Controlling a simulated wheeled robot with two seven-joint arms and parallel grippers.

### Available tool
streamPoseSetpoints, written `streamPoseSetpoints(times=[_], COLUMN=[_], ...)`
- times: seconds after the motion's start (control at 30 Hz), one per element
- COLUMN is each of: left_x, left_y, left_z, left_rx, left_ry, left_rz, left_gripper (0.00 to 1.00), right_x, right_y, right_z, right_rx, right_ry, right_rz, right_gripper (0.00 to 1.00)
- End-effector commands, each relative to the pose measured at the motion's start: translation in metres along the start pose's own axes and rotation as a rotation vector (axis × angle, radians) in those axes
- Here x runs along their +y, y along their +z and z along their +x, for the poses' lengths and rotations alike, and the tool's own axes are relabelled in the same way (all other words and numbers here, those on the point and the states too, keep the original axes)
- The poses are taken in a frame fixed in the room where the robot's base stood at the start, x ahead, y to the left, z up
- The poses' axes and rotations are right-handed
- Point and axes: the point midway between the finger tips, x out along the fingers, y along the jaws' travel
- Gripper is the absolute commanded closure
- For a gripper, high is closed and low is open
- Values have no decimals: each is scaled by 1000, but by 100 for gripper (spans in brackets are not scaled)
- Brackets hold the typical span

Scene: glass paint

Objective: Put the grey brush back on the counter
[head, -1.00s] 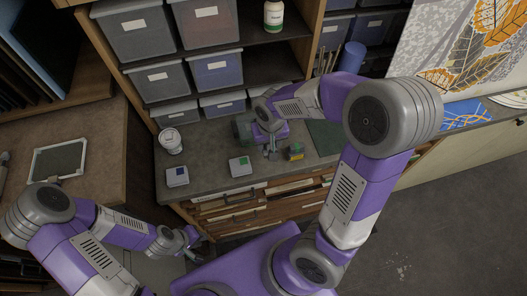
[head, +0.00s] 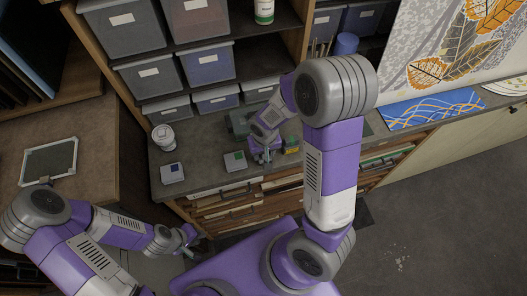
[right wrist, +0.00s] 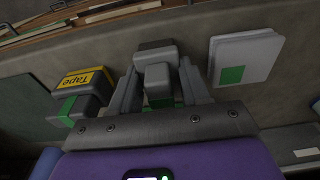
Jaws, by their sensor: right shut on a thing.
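My right gripper (head: 266,156) is low over the front part of the grey counter (head: 205,176), between the green-marked white box and the tape box. In the right wrist view its two fingers (right wrist: 158,92) are shut on a grey block-shaped piece, the grey brush (right wrist: 157,74), with some green showing below it. In the head view the brush is mostly hidden by the gripper. I cannot tell whether it touches the counter. My left gripper (head: 186,240) is in front of the counter, lower left, away from the brush; its finger opening is unclear.
A white box with a green square (head: 235,161) and one with a blue square (head: 172,173) lie left of the right gripper. A grey and yellow tape box (right wrist: 83,90) stands close on its other side. A white jar (head: 164,138) stands further left. Shelves with bins rise behind.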

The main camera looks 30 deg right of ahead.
Motion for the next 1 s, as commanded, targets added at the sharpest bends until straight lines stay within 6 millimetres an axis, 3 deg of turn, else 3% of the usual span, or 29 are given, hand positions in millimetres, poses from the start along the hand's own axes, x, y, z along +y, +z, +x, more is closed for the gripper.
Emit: streamPoseSetpoints(times=[0.03,0.2,0.57,0.77,1.0], left_x=[-1,0,0,2,3], left_y=[0,0,0,0,0], left_z=[1,1,-2,-4,-8], left_rx=[0,0,0,0,0], left_ry=[0,0,0,0,0], left_rz=[0,0,0,0,0], left_gripper=[77,77,77,77,77], right_x=[0,0,0,-1,-1], right_y=[0,0,-1,-2,-1], right_z=[1,1,-4,-35,-85], right_rx=[0,0,1,6,6], right_ry=[0,0,-1,-3,-4], right_rz=[0,0,0,-1,0], right_gripper=[51,29,29,29,29])
